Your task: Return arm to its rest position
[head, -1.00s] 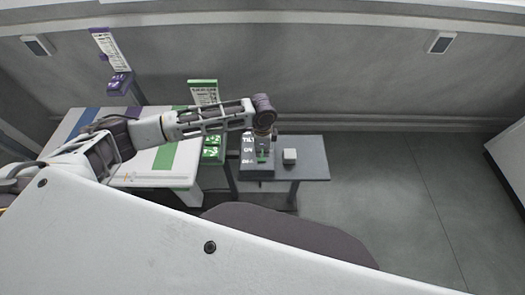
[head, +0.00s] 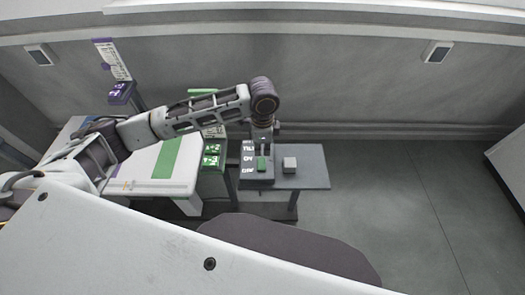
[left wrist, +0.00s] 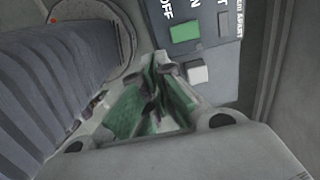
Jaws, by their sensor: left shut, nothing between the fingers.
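My left arm (head: 205,113) reaches in from the left of the head view, and its forearm ends in a dark joint above the small grey table. My left gripper (head: 262,146) hangs down from that joint, over or near a dark control box (head: 249,171) with white lettering and a green part (head: 262,164). In the left wrist view the gripper fingers (left wrist: 155,88) are together and empty. Beyond them a panel (left wrist: 207,48) shows a green square (left wrist: 186,32), a pale block (left wrist: 197,72) and "OFF" lettering. Contact with the box cannot be told. My right gripper is not in view.
A pale cube (head: 289,164) sits on the grey table (head: 313,174). A white table with coloured stripes (head: 168,158) and a green-marked box (head: 211,157) stand to the left. A purple-topped post (head: 122,92) is behind. The floor (head: 385,190) at right is clear.

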